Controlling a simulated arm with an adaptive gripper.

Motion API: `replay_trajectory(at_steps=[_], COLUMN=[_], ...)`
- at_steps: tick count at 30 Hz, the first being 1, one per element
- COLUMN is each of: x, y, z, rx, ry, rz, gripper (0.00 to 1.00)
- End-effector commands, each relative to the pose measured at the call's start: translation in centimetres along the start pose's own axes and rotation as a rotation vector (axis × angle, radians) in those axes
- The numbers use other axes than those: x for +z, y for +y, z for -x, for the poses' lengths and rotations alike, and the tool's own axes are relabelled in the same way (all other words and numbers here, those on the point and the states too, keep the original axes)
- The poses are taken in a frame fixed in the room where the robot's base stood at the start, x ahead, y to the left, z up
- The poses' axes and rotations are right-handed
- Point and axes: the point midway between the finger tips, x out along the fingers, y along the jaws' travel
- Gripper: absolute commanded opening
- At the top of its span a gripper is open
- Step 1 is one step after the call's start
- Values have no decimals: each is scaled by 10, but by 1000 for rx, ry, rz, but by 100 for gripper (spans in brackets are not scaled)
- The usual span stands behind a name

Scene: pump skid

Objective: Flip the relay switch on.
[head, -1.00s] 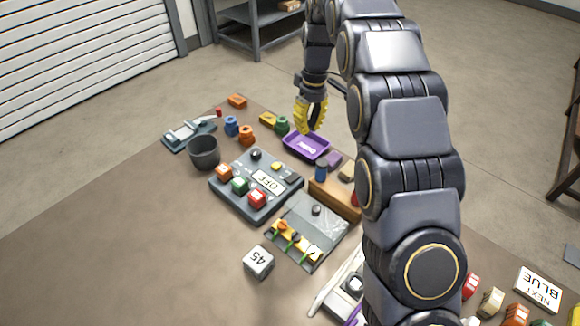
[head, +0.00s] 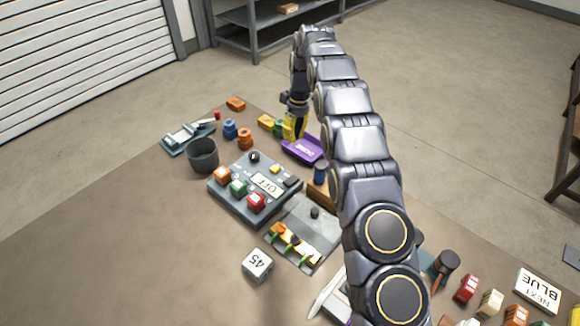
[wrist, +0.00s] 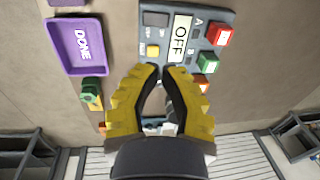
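A grey panel (head: 228,206) with an OFF plate (head: 267,184) carries orange, green and red buttons, a black knob (head: 254,156) and a small yellow button (head: 275,168). A separate grey base with a red-ended lever (head: 188,136) lies at the far left; I cannot tell which of these is the relay switch. My gripper (head: 297,125), with yellow fingers, is past the panel's far side near the purple tray. In the wrist view its fingertips (wrist: 163,70) nearly meet, with nothing held, below the OFF plate (wrist: 180,40) and overlapping the panel's edge in the picture.
The purple DONE tray (head: 301,150), yellow and green pieces, and blue and orange pieces (head: 245,138) lie close to my gripper. A dark cup (head: 203,156) stands left of the panel. A clear-lidded grey plate (head: 304,226) lies in front. Table is clear at front left.

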Motion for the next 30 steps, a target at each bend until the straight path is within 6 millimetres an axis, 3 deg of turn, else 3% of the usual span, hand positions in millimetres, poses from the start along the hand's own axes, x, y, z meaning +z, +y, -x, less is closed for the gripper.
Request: replay_trajectory(at_steps=[5, 18, 24, 30], x=[1, 1, 0, 0], y=[-1, -1, -1, 0], z=[-21, -111, -133, -138], rx=[-3, -3, -2, 0], ry=[-3, -4, -2, 0], rz=[0, 0, 0, 0], gripper=[0, 0, 0, 0])
